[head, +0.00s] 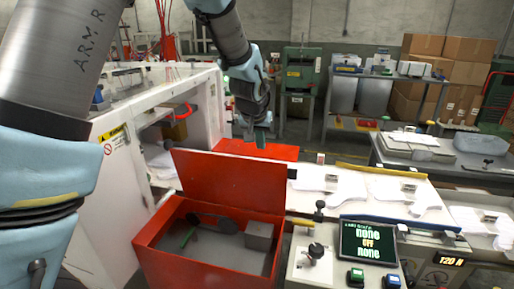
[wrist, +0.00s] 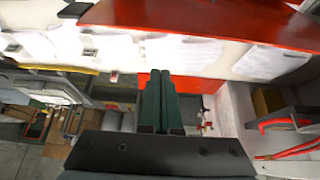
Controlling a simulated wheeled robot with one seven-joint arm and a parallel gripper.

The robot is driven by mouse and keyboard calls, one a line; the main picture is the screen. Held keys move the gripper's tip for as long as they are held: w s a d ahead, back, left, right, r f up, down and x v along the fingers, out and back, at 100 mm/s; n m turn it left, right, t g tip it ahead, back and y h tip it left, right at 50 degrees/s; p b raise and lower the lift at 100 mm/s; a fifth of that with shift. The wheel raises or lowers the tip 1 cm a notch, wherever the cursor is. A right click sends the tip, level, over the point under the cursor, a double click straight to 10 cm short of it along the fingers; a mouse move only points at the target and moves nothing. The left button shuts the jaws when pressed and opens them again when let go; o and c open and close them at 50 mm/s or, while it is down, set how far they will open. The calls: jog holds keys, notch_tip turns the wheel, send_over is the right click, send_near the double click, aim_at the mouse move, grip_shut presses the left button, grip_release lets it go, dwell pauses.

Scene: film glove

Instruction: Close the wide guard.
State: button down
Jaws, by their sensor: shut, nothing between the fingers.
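A wide red panel (head: 228,182) stands raised along the back edge of a red open-topped box (head: 165,262); I take it to be the wide guard, standing open. It also shows as a red slab across the top of the wrist view (wrist: 205,18). My gripper (head: 260,142) is above and behind the panel's top edge, towards its right end, pointing down. Its dark green fingers (wrist: 160,88) are together and empty in the wrist view. They look apart from the panel, though the exact gap is hard to judge.
A second red part (head: 275,152) lies behind the panel. A white machine housing (head: 115,150) stands at left. To the right are white glove forms (head: 400,190) and a control panel with a screen (head: 368,243). The box holds a grey block (head: 260,236) and dark parts.

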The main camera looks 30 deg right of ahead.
aim_at(257, 163)
jog(key=s+a+p, duration=0.1)
jog(key=s+a+f+p, duration=0.1)
jog(key=shift+s+a+f, duration=0.2)
jog(key=shift+s+f, duration=0.1)
jog(key=shift+f+b, duration=0.1)
jog(key=shift+b, duration=0.2)
